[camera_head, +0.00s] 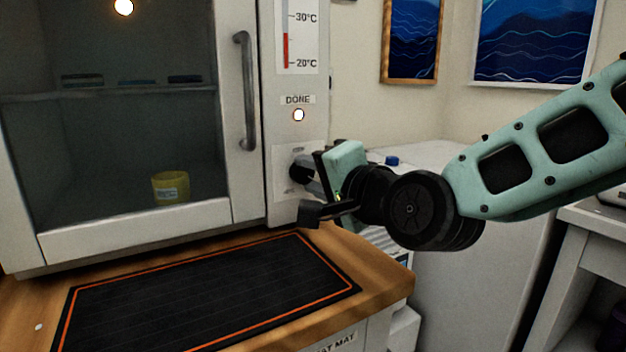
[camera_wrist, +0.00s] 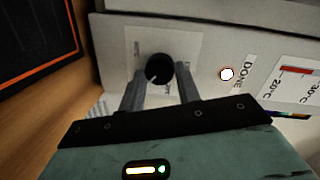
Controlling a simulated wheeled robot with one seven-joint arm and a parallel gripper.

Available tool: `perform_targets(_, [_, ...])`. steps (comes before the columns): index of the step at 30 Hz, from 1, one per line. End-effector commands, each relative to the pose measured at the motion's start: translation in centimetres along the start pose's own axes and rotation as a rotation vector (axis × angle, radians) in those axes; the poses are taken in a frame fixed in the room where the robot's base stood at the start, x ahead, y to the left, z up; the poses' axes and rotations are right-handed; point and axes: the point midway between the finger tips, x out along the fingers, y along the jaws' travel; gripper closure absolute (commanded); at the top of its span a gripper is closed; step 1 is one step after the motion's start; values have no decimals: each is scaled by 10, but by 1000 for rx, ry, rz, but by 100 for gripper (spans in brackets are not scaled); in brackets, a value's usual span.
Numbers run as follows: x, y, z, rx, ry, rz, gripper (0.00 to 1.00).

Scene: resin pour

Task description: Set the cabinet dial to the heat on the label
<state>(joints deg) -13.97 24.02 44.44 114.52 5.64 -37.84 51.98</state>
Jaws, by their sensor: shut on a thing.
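The cabinet (camera_head: 285,130) has a black dial (camera_head: 299,168) on a pale plate low on its right front panel. My gripper (camera_head: 307,178) reaches in from the right and is shut on the dial. In the wrist view the dial (camera_wrist: 159,69) sits between the two grey fingers, with a pale pointer mark on its face. The plate's markings are too blurred to read. A thermometer strip (camera_head: 296,35) above shows 20°C and 30°C, with a red column between them. A lamp (camera_head: 298,115) under the word DONE glows white. Inside, a yellow cup (camera_head: 171,188) carries a label too small to read.
The cabinet's glass door with its vertical handle (camera_head: 245,90) is shut. A black mat (camera_head: 205,295) with an orange border lies bare on the wooden counter. A white unit (camera_head: 470,250) stands to the right, behind my arm.

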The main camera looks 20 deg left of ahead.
Motion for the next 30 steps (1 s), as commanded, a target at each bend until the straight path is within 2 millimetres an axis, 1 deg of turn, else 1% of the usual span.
perform_targets(6, [0, 2, -1, 119, -7, -9, 90])
perform_targets(12, [0, 2, -1, 178, -11, -15, 90])
perform_targets(28, [0, 2, 0, 199, -13, -17, 90])
perform_targets(29, [0, 2, 0, 198, -13, -17, 62])
perform_targets(30, [0, 2, -1, 198, -12, -17, 51])
